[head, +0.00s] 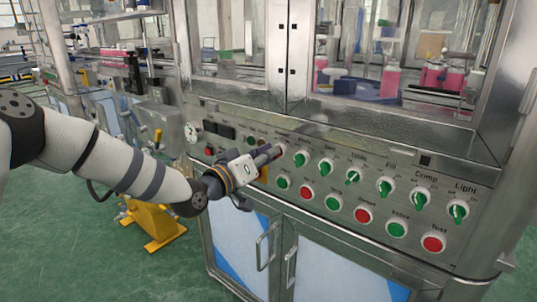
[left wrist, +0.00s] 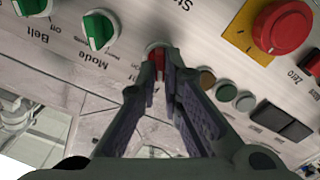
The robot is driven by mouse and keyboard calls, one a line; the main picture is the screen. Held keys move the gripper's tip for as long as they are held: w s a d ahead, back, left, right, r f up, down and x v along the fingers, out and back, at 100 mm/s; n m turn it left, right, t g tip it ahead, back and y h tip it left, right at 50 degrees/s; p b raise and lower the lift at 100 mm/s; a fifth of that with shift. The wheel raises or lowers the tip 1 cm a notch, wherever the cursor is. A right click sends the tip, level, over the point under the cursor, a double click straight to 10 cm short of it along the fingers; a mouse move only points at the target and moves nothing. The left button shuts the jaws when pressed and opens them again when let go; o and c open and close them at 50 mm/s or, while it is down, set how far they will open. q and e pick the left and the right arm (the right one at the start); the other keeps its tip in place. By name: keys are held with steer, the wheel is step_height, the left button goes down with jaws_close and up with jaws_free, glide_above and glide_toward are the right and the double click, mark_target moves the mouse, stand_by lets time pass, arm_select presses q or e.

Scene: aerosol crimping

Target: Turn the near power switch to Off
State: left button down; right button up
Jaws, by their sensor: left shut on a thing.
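The power switch is a red knob with a pale round collar on the sloped steel panel (head: 320,137). In the left wrist view the red knob (left wrist: 156,56) sits at the fingertips of my left gripper (left wrist: 160,66), which is shut on it. In the head view my left gripper (head: 274,153) reaches the panel from the left and hides most of the knob. The knob's label and the way its pointer faces cannot be made out. My right gripper is not in view.
Green knobs, Mode (left wrist: 98,31) and Belt (left wrist: 35,4), stand beside the red knob. A red emergency button (left wrist: 282,25) on a yellow plate is close by. Several green and red push buttons line the lower panel. Cabinet doors with handles (head: 267,246) are below.

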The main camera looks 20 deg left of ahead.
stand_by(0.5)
arm_select(q)
steer(key=c, duration=1.7)
jaws_free()
steer(key=v, duration=1.2)
